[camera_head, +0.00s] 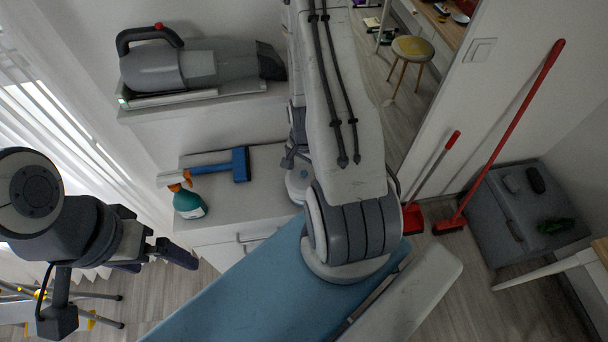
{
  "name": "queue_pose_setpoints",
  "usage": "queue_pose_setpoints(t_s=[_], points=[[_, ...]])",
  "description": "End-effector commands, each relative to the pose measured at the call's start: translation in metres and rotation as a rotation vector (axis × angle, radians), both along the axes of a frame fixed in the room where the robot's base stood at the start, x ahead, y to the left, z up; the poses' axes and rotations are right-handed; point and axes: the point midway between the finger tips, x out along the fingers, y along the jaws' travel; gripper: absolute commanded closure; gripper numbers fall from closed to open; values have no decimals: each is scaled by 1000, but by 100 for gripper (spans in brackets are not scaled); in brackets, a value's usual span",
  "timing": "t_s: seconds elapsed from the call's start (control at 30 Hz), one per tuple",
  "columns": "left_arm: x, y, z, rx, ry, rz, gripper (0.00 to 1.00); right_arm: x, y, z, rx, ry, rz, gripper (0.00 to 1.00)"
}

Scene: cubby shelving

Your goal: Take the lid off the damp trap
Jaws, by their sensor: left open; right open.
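A pale round object with a small blue mark, apparently the damp trap (297,184), stands at the right end of the white cabinet top, largely hidden by my arm. I cannot tell its lid from its body. My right gripper (291,158) is at the object's upper left, partly hidden behind my arm; its dark fingers are close above it, and contact is unclear. My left gripper (158,262) is open and empty at the lower left, in front of the cabinet and well away from the object.
A blue-handled squeegee (241,164) and a green spray bottle (189,204) lie or stand on the cabinet top (265,205). A handheld vacuum (195,66) rests on a shelf above. A blue board (250,305) is below. A red broom (510,125) leans at right.

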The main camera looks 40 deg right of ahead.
Motion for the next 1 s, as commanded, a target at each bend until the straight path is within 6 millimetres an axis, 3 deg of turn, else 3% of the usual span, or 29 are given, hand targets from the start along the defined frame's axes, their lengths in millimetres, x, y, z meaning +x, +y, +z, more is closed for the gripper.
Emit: queue_pose_setpoints(t_s=[0.13, 0.4, 0.47, 0.63, 0.77, 1.0], points=[[0, 0, 4, 0, 0, 0, 0, 0, 0, -10, 1, 1, 0, 0], [0, 0, 4, 0, 0, 0, 0, 0, 0, -13, -1, -1, 0, 0], [0, 0, 4, 0, 0, 0, 0, 0, 0, -13, -1, -1, 0, 19], [0, 0, 3, 0, 0, 0, 0, 0, 0, -13, 0, -1, 0, 82], [0, 0, 3, 0, 0, 0, 0, 0, 0, -14, 0, 0, 0, 89], [0, 0, 3, 0, 0, 0, 0, -1, 1, -15, 1, 1, 1, 90]])
